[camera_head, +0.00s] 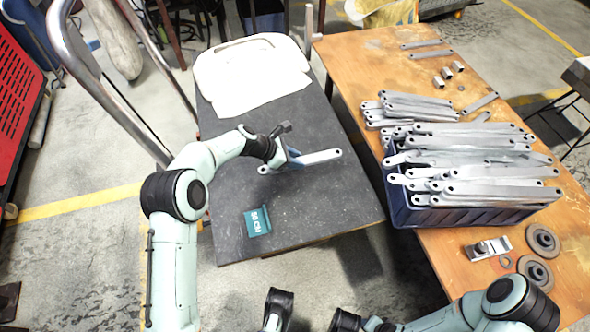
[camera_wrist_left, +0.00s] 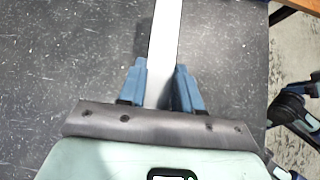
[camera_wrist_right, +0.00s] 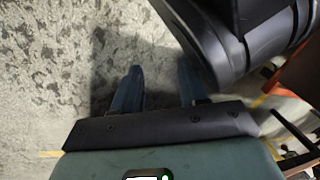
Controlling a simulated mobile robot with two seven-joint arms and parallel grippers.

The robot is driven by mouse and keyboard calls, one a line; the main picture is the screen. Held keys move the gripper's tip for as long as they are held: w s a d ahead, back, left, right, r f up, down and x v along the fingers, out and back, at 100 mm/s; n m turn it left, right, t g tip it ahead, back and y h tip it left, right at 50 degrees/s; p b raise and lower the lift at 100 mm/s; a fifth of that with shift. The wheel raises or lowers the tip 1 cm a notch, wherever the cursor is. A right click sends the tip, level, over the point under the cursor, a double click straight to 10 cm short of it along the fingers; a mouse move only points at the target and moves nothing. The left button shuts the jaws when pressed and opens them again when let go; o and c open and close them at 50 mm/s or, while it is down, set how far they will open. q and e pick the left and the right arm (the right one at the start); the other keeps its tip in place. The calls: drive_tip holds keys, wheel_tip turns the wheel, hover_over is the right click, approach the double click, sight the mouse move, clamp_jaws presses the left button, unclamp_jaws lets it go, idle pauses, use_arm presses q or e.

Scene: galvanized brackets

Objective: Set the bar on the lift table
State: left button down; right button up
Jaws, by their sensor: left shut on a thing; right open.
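A flat grey metal bar (camera_head: 318,157) with a hole at each end is over the dark top of the lift table (camera_head: 300,215). My left gripper (camera_head: 292,160) is shut on the bar near its middle. In the left wrist view the bar (camera_wrist_left: 165,40) runs up between the blue fingers (camera_wrist_left: 160,85). The bar is close to the tabletop; whether it touches is hard to tell. My right gripper (camera_wrist_right: 158,90) is open and empty over the concrete floor, away from the table.
A white moulded piece (camera_head: 250,75) lies at the table's far end, and a teal label (camera_head: 257,221) near its front. To the right, a wooden table (camera_head: 350,50) carries a blue crate (camera_head: 450,215) heaped with bars, loose bars, and round discs (camera_head: 541,240). A metal handle rail (camera_head: 90,75) stands left.

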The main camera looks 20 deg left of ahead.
sight(304, 173)
use_arm(q)
drive_tip(key=shift+f+b, duration=0.75)
drive_tip(key=shift+f, duration=2.1)
use_arm(e)
drive_tip(key=shift+g, duration=0.6)
drive_tip(key=shift+s+d+f, duration=0.15)
drive_tip(key=shift+s+f, duration=0.45)
drive_tip(key=shift+s, duration=0.25)
drive_tip(key=shift+s+d+f, duration=0.1)
drive_tip(key=shift+s+f, duration=0.5)
drive_tip(key=shift+s, duration=0.2)
use_arm(q)
drive_tip(key=shift+f, duration=0.15)
use_arm(e)
drive_tip(key=shift+s+f, duration=0.1)
use_arm(q)
drive_tip(key=c, duration=0.8)
unclamp_jaws()
